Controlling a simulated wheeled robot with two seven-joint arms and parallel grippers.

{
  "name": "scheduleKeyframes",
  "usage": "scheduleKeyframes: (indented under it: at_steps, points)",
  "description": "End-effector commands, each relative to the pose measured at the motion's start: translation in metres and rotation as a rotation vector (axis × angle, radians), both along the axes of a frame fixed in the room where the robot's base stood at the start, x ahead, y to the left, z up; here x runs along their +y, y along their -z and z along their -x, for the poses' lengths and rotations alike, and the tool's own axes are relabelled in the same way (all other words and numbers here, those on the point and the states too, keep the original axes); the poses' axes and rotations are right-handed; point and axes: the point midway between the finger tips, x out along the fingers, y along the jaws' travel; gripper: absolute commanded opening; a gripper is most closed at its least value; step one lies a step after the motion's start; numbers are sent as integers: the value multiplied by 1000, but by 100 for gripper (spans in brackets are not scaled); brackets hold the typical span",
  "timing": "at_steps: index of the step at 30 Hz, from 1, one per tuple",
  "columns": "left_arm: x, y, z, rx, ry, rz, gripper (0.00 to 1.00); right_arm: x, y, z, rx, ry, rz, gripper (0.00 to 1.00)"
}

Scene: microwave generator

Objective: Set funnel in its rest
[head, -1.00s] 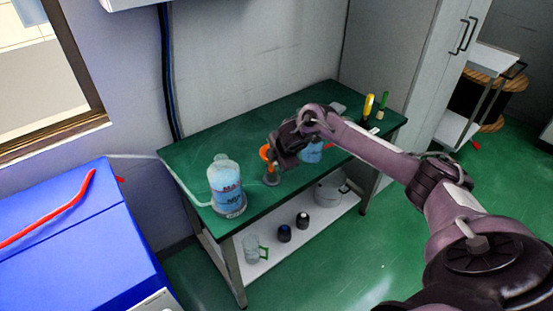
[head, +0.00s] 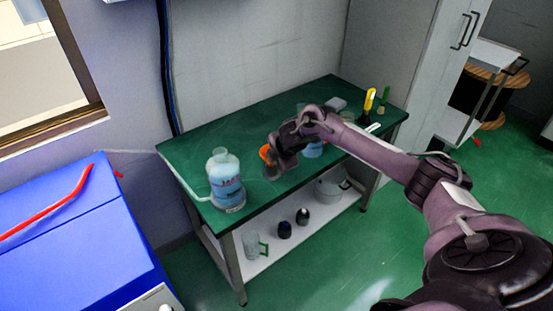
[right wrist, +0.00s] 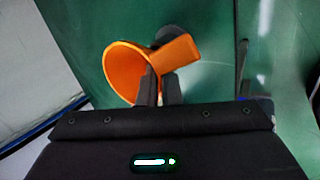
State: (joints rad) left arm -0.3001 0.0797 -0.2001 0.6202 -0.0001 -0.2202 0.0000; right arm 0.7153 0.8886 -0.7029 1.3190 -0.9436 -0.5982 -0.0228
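The orange funnel (head: 265,153) is over the green tabletop, partly hidden by my right gripper (head: 272,160) in the head view. In the right wrist view the funnel (right wrist: 124,72) shows its wide mouth at left and a narrower part at upper right. The two fingers of my right gripper (right wrist: 160,88) are close together on the funnel's near side and appear to pinch it. A dark round piece (right wrist: 174,35), perhaps the rest, shows just beyond the funnel; its contact with the funnel cannot be told. My left gripper is not in view.
A large bottle of blue liquid (head: 226,180) stands left on the green table (head: 200,150). A second blue container (head: 313,150) is behind my right wrist. Yellow and green-handled tools (head: 369,100) stand at the right end. The lower shelf (head: 268,252) holds a jug, dark items and a pot.

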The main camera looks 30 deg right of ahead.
Motion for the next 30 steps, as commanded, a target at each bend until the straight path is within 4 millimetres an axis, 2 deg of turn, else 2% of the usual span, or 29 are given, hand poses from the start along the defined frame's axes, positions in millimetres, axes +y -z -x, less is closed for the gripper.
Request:
scheduleKeyframes:
  at_steps: [14,18,21,30]
  points:
    - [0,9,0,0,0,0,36,0,13,0,-1,0,0,0]
    - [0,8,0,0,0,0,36,0,12,-1,-1,0,0,20]
    - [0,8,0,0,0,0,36,0,12,-1,-1,0,0,30]
    - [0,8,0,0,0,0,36,0,8,1,-1,0,0,30]
